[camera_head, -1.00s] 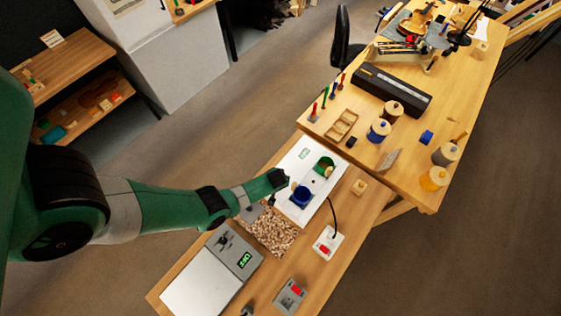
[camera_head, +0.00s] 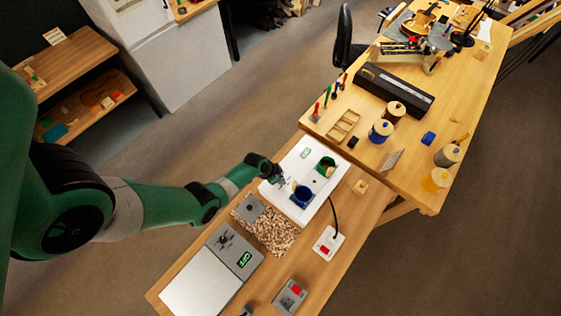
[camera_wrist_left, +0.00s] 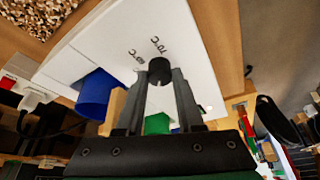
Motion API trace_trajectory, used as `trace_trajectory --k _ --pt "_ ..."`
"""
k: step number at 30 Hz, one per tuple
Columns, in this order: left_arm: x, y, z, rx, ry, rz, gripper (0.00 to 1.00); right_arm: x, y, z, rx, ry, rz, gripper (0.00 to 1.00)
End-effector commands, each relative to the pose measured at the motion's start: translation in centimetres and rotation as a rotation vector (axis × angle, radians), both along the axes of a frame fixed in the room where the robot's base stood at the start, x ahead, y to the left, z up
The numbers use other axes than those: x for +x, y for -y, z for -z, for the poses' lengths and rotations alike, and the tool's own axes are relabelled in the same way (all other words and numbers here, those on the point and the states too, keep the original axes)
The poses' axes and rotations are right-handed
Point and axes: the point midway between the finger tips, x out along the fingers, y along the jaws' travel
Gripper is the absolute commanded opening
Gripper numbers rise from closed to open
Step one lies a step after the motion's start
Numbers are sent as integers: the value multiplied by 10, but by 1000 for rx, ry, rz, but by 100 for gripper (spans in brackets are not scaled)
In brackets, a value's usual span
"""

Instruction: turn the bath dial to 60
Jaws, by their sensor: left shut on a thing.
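The bath is a white box with a lit display (camera_head: 305,153); its white top (camera_head: 287,166) holds a blue pot (camera_head: 302,196) and a green pot (camera_head: 325,167). My left gripper (camera_head: 281,183) is at the bath's left side. In the left wrist view my left gripper (camera_wrist_left: 161,76) has its fingertips on either side of the dial, shut on it. In the head view the dial is hidden. My right gripper is not in view.
A tray of brown pellets (camera_head: 278,233) and a scale-like device (camera_head: 233,249) lie in front of the bath. A white switch box (camera_head: 328,243) with a cord sits to the right. The larger bench (camera_head: 440,110) behind holds jars and a black case.

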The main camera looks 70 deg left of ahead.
Motion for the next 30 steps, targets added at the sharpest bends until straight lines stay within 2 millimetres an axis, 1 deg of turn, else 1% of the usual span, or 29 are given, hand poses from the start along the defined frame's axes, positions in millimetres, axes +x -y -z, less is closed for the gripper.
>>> trace_trajectory --k 1,6,13,20,30 --pt "0 -1 4 0 0 39 0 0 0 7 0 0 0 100" --pt "0 -2 2 -1 0 203 0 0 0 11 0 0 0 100" --pt "0 -4 -1 -1 -3 421 0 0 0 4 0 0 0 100" --pt "1 -5 1 -1 -1 640 0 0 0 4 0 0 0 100" --pt "2 -6 3 2 -1 918 0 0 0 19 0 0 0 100"
